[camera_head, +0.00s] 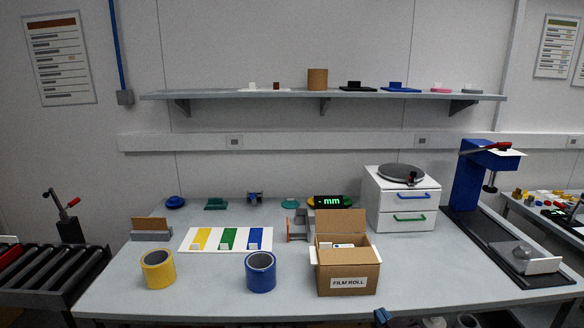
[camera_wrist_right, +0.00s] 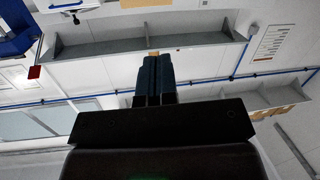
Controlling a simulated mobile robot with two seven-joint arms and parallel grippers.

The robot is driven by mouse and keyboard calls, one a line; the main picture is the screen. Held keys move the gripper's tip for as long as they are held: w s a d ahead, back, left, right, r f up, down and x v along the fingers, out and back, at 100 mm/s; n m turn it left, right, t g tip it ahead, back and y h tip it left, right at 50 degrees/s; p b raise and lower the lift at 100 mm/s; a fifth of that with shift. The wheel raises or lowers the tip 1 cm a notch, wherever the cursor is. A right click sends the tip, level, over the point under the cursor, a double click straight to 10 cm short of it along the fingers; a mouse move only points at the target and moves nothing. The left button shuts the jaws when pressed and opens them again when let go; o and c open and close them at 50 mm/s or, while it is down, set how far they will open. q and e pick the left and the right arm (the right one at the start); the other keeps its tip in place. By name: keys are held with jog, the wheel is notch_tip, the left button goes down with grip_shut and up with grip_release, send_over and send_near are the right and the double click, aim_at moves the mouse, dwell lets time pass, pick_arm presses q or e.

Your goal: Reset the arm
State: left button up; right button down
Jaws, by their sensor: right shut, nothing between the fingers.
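My right gripper (camera_wrist_right: 154,62) is shut in the right wrist view, its two dark fingers together with nothing between them. It points at the wall and shelf side of the room, away from any object. In the head view only a small blue part of it (camera_head: 381,315) shows at the bottom edge, in front of the table (camera_head: 210,297). My left gripper is in neither view.
A roller conveyor (camera_head: 50,268) stands left.

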jog(key=s+d+f+m+g+h, duration=0.1)
jog(key=s+d+f, duration=0.3)
jog(key=s+f, duration=0.4)
jog(key=s+d+f+m+g+h, duration=0.1)
jog(key=s+d+f+g+h, duration=0.1)
jog(key=s+f, duration=0.7)
jog(key=s+d+g, duration=0.1)
jog(key=s+d, duration=0.1)
jog(key=s, duration=0.5)
jog(key=shift+s+f+m+g+b, duration=0.15)
jog(key=shift+s+m+g+b, duration=0.05)
jog(key=shift+m+g+b, duration=0.2)
jog(key=shift+d, duration=0.1)
